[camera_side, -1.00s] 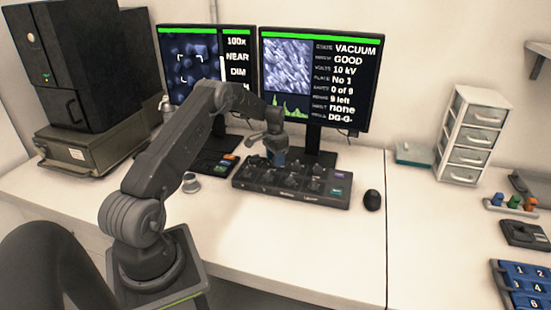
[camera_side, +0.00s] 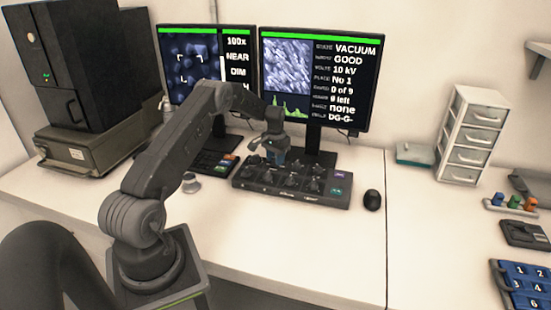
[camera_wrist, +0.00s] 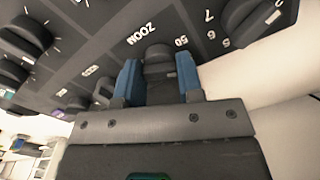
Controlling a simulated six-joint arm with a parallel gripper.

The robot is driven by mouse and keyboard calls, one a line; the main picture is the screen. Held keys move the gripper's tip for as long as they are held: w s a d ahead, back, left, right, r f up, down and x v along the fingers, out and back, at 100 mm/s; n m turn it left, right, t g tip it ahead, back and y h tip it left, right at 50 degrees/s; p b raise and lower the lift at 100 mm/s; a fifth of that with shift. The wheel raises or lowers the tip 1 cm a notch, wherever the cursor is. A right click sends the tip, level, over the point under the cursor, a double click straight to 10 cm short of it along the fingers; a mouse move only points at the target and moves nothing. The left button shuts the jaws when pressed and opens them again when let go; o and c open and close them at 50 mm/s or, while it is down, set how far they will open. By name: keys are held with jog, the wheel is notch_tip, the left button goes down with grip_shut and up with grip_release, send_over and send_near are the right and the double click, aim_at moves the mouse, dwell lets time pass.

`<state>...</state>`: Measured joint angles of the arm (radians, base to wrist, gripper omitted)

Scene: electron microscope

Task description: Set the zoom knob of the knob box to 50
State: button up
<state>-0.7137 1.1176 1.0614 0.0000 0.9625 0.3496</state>
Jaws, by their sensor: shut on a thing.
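The knob box (camera_side: 322,199) is a dark panel with several knobs, lying on the desk in front of the monitors. In the wrist view, the zoom knob (camera_wrist: 158,58) stands between the two blue fingers of my gripper (camera_wrist: 158,72), beside an upside-down "ZOOM" label and a "50" mark. My gripper is shut on this knob. The knob's pointer is not clear to me. In the side view my gripper (camera_side: 275,157) points down at the back of the box, and the zoom knob is hidden there. The left monitor (camera_side: 205,68) reads "100x", "NEAR" and "DIM".
Other knobs (camera_wrist: 25,35) stand close by on the panel. The right monitor (camera_side: 320,75) stands just behind my gripper. A black mouse (camera_side: 372,200) lies right of the box, and a keyboard (camera_side: 215,162) lies to its left.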

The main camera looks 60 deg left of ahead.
jog(key=n, duration=0.6)
jog(key=shift+n, duration=0.4)
dwell(0.3)
jog(key=o, duration=0.9)
notch_tip(320, 180, up, 14)
jog(key=shift+f, duration=0.1)
